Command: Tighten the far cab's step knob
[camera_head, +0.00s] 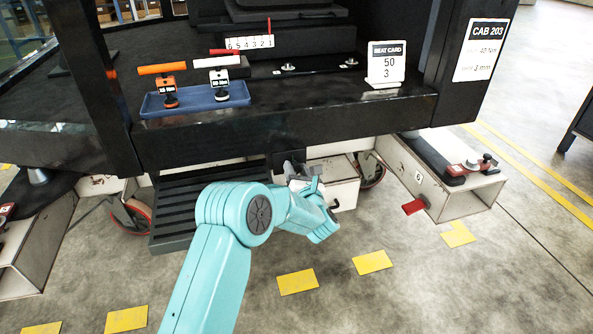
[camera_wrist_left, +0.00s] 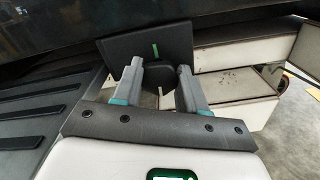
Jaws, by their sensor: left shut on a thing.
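My left gripper (camera_head: 302,172) is at the right end of the black ribbed step (camera_head: 185,212), under the cab floor's front edge. It is shut on a dark knob (camera_wrist_left: 160,82), which shows between the fingers in the left wrist view; the fingers hide much of it. Behind the knob is a dark plate (camera_wrist_left: 145,46) with a green mark. The cab carries a sign (camera_head: 482,50) reading CAB 203. My right gripper is in neither view.
White trolley beams (camera_head: 470,200) and a red-rimmed caster (camera_head: 372,170) stand nearby. Yellow floor marks (camera_head: 298,282) lie on open floor in front.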

